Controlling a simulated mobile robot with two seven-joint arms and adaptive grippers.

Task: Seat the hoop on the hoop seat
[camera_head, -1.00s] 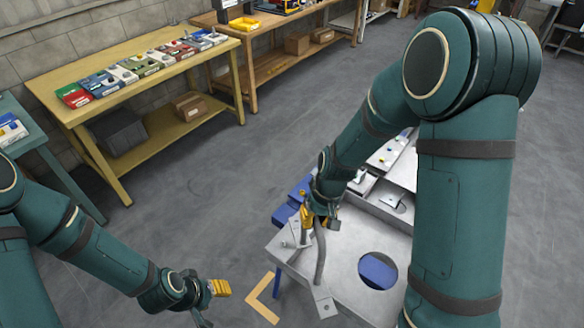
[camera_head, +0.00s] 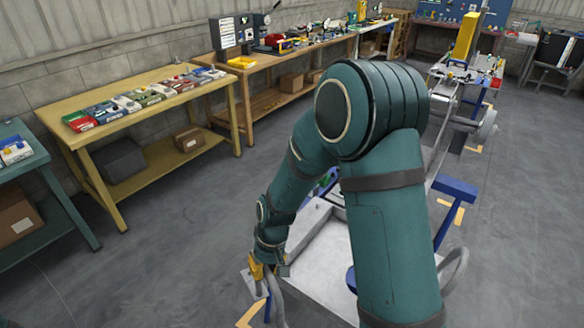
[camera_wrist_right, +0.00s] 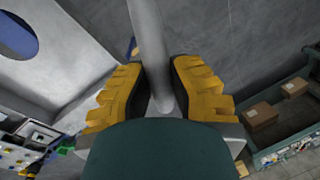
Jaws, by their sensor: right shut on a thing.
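My right gripper (camera_head: 262,272) is low in the middle of the head view, over the near left corner of a pale grey chassis (camera_head: 325,262). It is shut on a grey tube (camera_head: 276,302), which appears to be part of the hoop. In the right wrist view the tube (camera_wrist_right: 150,45) runs between the yellow fingers of the gripper (camera_wrist_right: 155,85). Its lower end is out of the head view. A curved grey tube (camera_head: 458,264) shows right of my arm; I cannot tell if it belongs to the same hoop. I cannot make out the hoop seat. My left gripper is out of view.
My right arm hides much of the chassis. A blue stand part (camera_head: 455,190) sticks out at its right. A yellow bench (camera_head: 130,95) with small boxes and a wooden bench (camera_head: 290,55) stand at the back left. The floor (camera_head: 170,240) at left is clear.

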